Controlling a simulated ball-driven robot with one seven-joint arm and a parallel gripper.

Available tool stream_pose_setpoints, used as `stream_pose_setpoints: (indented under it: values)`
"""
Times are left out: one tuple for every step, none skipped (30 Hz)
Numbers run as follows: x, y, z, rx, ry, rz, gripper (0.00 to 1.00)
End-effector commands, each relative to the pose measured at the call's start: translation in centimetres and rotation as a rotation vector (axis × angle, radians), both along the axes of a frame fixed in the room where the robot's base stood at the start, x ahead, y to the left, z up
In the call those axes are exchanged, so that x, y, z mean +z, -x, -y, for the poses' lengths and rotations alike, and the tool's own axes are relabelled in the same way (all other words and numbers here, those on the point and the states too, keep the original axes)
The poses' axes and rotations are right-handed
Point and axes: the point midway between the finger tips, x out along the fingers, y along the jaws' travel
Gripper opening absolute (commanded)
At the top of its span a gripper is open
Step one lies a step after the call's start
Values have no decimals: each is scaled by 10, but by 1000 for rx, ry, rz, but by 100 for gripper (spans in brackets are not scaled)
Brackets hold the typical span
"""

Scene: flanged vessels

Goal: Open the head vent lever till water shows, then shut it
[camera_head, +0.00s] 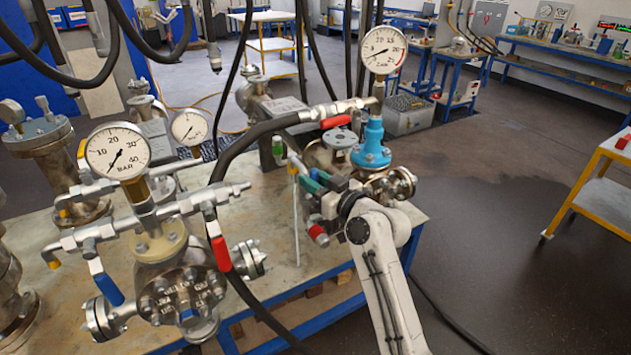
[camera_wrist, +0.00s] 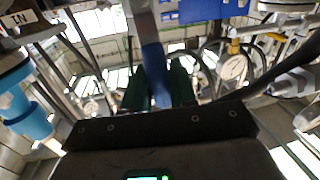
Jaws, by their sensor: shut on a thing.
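My gripper (camera_wrist: 156,88) shows in the wrist view with two dark green fingers, closed on a blue lever (camera_wrist: 154,65) that hangs from a pale metal part at the top. In the head view my gripper (camera_head: 309,180) is at the small fittings left of the light blue valve body (camera_head: 371,145), on the middle vessel. The lever is mostly hidden there by my wrist. A thin pale tube (camera_head: 296,220) runs down beside my gripper. I cannot make out water at it, nor how far the lever is turned.
A dial gauge (camera_head: 383,50) stands above the light blue body. A red lever (camera_head: 335,121) is close above my gripper. The front-left vessel carries a larger gauge (camera_head: 118,152), a red lever (camera_head: 220,253) and a blue lever (camera_head: 109,289). Black hoses cross nearby.

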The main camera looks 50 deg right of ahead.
Motion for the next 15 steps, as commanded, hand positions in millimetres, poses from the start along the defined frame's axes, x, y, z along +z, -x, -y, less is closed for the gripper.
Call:
stream_pose_setpoints:
  values:
    - [-2,0,-2,0,25,-6,0]
    - [-2,-1,-3,0,40,-9,0]
    - [-3,-1,-5,0,65,-16,0]
    - [-3,-2,-7,1,85,-23,0]
    - [-4,-2,-8,1,107,-29,0]
    - [-5,-3,-11,1,136,-39,0]
    - [-5,-3,-12,0,163,-46,0]
    - [-5,-4,-14,0,187,-52,0]
    - [-6,-5,-17,0,223,-62,0]
    - [-7,-5,-19,1,250,-70,0]
    - [-8,-6,-21,1,276,-78,0]
    - [-9,-6,-23,1,315,-90,0]
    - [-10,-7,-25,1,341,-97,0]
    - [-11,-8,-27,1,368,-105,0]
    - [-12,-9,-30,1,405,-116,0]
